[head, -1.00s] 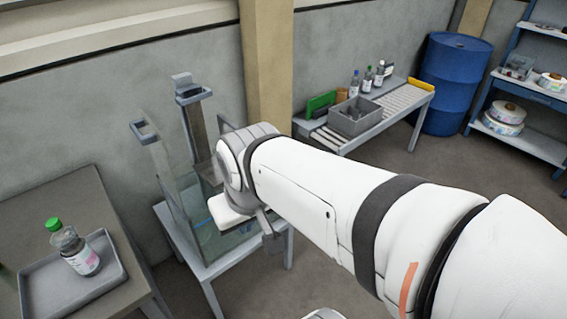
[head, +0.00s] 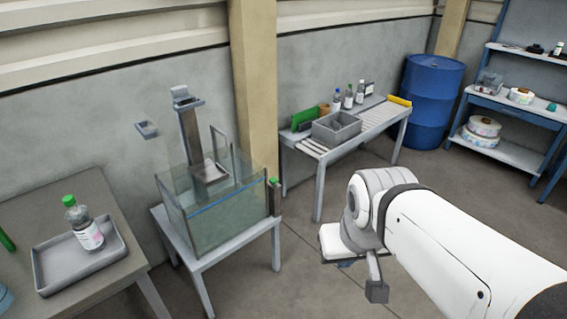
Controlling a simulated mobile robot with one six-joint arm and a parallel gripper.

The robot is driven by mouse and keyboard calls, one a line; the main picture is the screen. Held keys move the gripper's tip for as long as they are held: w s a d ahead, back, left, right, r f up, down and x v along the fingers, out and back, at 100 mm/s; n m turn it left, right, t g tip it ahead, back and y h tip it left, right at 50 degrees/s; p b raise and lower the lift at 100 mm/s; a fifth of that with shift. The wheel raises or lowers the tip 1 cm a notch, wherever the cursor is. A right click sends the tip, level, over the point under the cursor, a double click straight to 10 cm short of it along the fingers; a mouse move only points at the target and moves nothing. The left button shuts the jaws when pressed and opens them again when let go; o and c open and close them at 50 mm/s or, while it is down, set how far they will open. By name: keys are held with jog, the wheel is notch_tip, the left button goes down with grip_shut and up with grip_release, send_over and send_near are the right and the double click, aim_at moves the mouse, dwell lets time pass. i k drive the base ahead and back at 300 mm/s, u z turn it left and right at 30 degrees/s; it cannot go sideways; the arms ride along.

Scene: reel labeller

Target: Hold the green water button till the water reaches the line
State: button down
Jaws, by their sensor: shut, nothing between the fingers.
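The glass tank (head: 228,222) stands on a small grey table, and a blue line (head: 222,198) runs across its walls. Greenish water shows inside; I cannot tell exactly how its surface sits against the line. The green water button (head: 274,181) is on top of a narrow grey post (head: 275,198) at the tank's right corner. My gripper (head: 377,292) is shut and empty, to the right of the tank and well apart from the button. Nothing touches the button.
A left table holds a tray (head: 50,285) with a green-capped bottle (head: 85,225). A roller bench (head: 375,122) with a grey bin (head: 336,130) and bottles stands behind. A blue drum (head: 430,100) and a shelf (head: 515,150) are at the right. Floor between tank and arm is clear.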

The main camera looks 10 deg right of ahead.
aim_at(274, 180)
jog(key=z, duration=0.25)
jog(key=i, duration=2.2)
jog(key=u, duration=0.3)
